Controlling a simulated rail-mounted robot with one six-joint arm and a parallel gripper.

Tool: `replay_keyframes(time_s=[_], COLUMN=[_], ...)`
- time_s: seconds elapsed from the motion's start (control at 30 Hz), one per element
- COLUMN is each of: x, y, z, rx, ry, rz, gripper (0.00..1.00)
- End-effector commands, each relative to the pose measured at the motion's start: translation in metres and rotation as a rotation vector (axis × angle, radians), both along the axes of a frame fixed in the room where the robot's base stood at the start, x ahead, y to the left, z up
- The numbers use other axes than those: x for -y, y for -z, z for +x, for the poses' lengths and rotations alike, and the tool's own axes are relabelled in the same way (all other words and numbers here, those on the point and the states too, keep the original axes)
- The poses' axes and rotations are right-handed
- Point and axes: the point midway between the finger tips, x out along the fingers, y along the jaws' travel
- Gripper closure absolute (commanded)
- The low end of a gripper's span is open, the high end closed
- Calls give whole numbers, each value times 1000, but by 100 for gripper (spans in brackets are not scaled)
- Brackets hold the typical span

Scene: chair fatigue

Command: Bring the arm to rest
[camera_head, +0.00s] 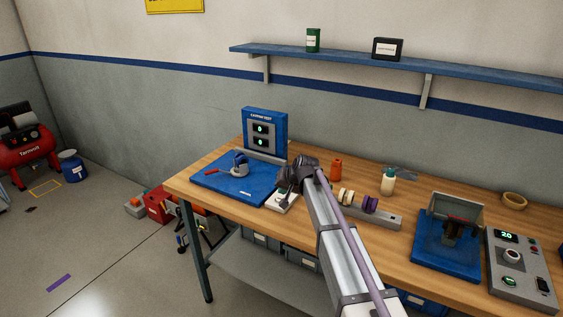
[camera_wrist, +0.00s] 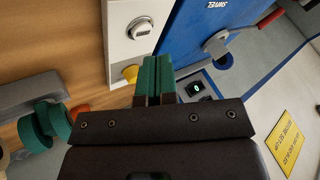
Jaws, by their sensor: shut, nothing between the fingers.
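My arm reaches from the lower right over the wooden workbench (camera_head: 190,184). My gripper (camera_head: 284,186) hangs over the bench's left half, at the right edge of a blue test plate (camera_head: 228,190) and above a small white box (camera_head: 284,205). In the wrist view, the two teal fingers of my gripper (camera_wrist: 152,72) are pressed together with nothing between them. The white box (camera_wrist: 120,30) and the blue plate (camera_wrist: 188,45) show beyond them. In the head view the fingertips are small and partly lost against the box.
A blue display unit (camera_head: 265,130) stands behind the plate. A blue fixture (camera_head: 440,252) and control box (camera_head: 519,271) are at right. A shelf (camera_head: 460,77) runs above.

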Motion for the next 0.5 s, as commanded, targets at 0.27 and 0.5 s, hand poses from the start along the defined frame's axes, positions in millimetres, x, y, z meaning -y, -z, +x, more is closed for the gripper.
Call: replay_keyframes(time_s=[0.27,0.5], x=[103,165], y=[32,35], z=[-248,-381], rx=[-332,-484], ry=[-112,-71], rz=[-326,-452], gripper=[100,100])
